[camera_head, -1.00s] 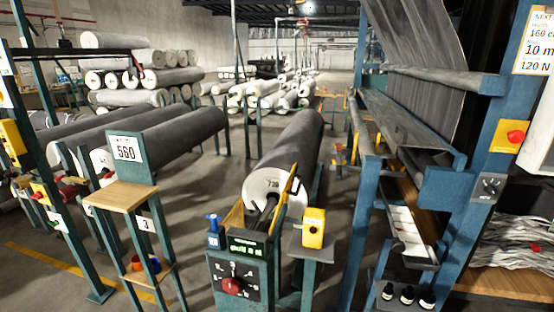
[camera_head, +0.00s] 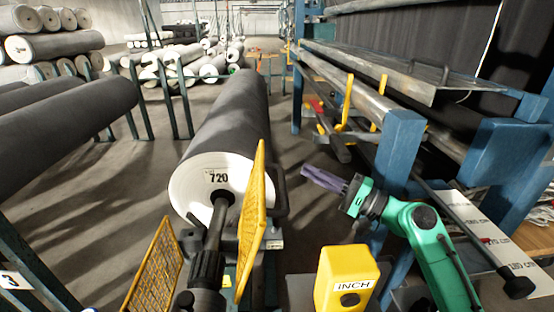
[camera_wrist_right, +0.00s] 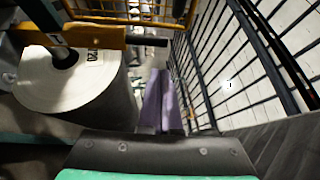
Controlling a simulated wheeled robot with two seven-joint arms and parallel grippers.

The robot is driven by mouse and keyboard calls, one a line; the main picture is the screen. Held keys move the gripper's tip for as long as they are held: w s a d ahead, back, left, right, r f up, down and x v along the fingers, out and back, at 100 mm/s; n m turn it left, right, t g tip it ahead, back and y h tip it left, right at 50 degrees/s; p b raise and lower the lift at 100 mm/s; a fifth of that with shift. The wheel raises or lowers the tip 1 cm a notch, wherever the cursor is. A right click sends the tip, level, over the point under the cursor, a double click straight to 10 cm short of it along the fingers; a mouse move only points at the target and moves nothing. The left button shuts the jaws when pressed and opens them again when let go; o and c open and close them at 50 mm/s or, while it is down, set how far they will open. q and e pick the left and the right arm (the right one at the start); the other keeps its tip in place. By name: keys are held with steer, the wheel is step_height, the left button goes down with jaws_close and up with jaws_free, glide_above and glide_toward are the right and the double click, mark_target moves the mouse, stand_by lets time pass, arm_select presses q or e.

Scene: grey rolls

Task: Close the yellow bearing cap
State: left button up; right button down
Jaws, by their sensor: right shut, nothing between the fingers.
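A grey roll (camera_head: 225,130) marked 720 lies with its white end towards me, a dark shaft (camera_head: 210,245) sticking out of it. A yellow mesh panel (camera_head: 252,220) stands tilted right of the shaft, with a dark handle (camera_head: 281,190) beside it. In the right wrist view, a yellow bar (camera_wrist_right: 95,37) with a dark grip crosses near the roll's end (camera_wrist_right: 65,75). It may be the bearing cap; I cannot tell whether it is open. My right gripper (camera_head: 322,179) is shut and empty, right of the roll, apart from the yellow parts. Its lilac fingers show in the wrist view (camera_wrist_right: 163,105).
A second yellow mesh panel (camera_head: 155,275) stands left of the shaft. A yellow INCH button box (camera_head: 346,280) stands in front. A blue post (camera_head: 398,150) and machine frame are close to my right arm.

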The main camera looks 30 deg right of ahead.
arm_select(q)
steer(key=s+a+p, duration=0.1)
steer(key=s+p, duration=0.1)
steer(key=s, duration=0.4)
steer(key=shift+s+a+p, duration=0.2)
steer(key=shift+p, duration=0.2)
arm_select(e)
steer(key=x, duration=0.9)
steer(key=shift+w+r, duration=0.15)
steer(key=shift+r, duration=0.05)
arm_select(q)
steer(key=shift+f, duration=0.1)
arm_select(e)
steer(key=shift+a, duration=0.15)
